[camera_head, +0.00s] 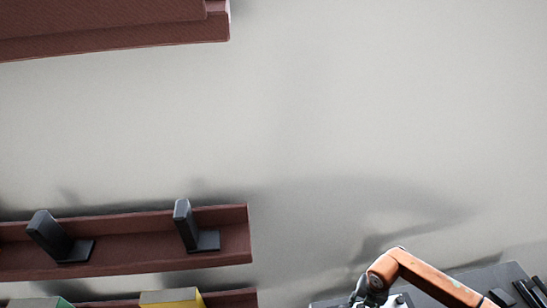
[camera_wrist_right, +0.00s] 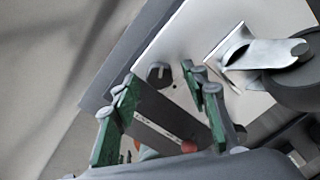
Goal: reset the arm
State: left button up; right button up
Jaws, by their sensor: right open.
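My right arm (camera_head: 425,277) shows at the bottom right of the head view, orange and bent, with its wrist end at the lower picture edge. The right gripper (camera_wrist_right: 162,88) shows in the right wrist view. Its two green-padded fingers stand apart with a gap between them, and I see nothing held. A light plate with a caster wheel (camera_wrist_right: 298,78) in a metal bracket lies beyond the fingers, to the right. My left arm and gripper are not in the head view.
A red-brown shelf (camera_head: 130,270) with black upright holders (camera_head: 47,236) is at the lower left. Green and yellow boxes (camera_head: 172,297) show below it. Another red-brown shelf (camera_head: 110,40) is at the top left. A dark grey surface (camera_head: 490,275) lies at the bottom right. The pale wall between is bare.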

jog(key=shift+n, duration=1)
notch_tip(320, 180, up, 6)
jog(key=shift+f+b, duration=0.1)
jog(key=shift+b, duration=0.2)
